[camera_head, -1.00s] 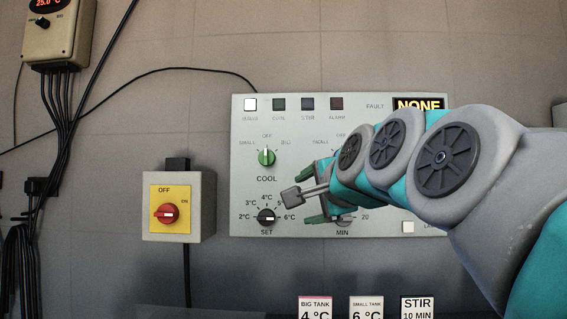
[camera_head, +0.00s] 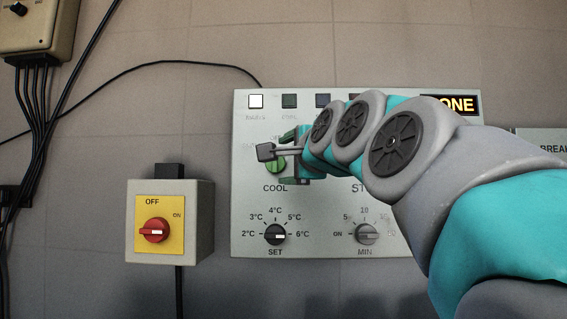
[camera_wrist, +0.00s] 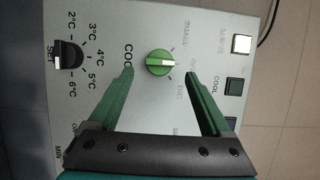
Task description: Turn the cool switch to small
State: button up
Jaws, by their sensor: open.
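The cool switch (camera_head: 275,165) is a green knob with a white pointer line on the grey control panel, above the word COOL. In the wrist view the cool switch (camera_wrist: 160,63) lies ahead of and between my fingers, with its labels SMALL, OFF and BIG beside it. My gripper (camera_wrist: 162,85) has two green fingers standing apart with nothing between them. In the head view my gripper (camera_head: 288,155) is at the knob and partly covers it and its labels. I cannot tell from here whether a finger touches it.
The set dial (camera_head: 275,235) is below the cool switch, and the min dial (camera_head: 367,234) is to its right. A red rotary switch (camera_head: 155,230) on a yellow plate is left of the panel. Indicator squares (camera_head: 256,101) line the panel's top. Cables hang at far left.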

aim_at(277, 162)
jog(key=shift+x, duration=2.35)
grip_shut()
